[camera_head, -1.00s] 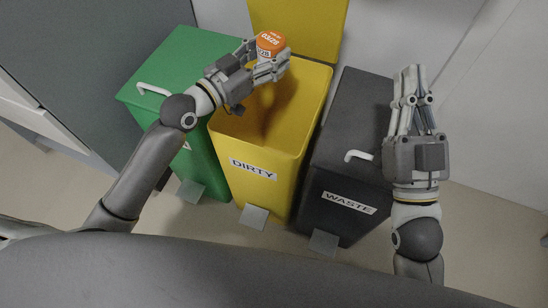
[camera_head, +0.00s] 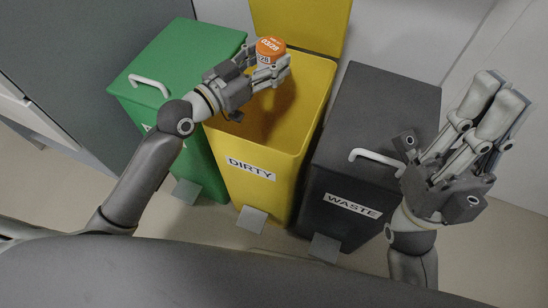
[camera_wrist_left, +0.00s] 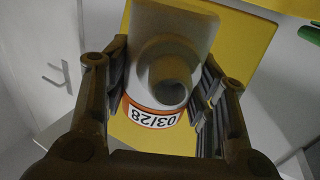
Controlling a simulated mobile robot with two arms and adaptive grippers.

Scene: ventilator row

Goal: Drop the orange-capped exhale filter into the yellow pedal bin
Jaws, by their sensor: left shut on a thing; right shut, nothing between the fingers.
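The filter has an orange cap (camera_head: 270,46) with a white label reading 03/28. My left gripper (camera_head: 268,66) is shut on it and holds it over the open mouth of the yellow bin (camera_head: 262,150) marked DIRTY, towards the back. In the left wrist view the filter's pale body and round port (camera_wrist_left: 170,80) show between the two fingers. The bin's yellow lid (camera_head: 300,25) stands up at the back. My right gripper (camera_head: 495,100) is shut and empty, at the right beside the black bin.
A green bin (camera_head: 185,60) with a closed lid and white handle stands left of the yellow bin. A black bin (camera_head: 385,100) marked WASTE, also closed, stands right. Foot pedals, such as the yellow bin's pedal (camera_head: 251,219), stick out at the front.

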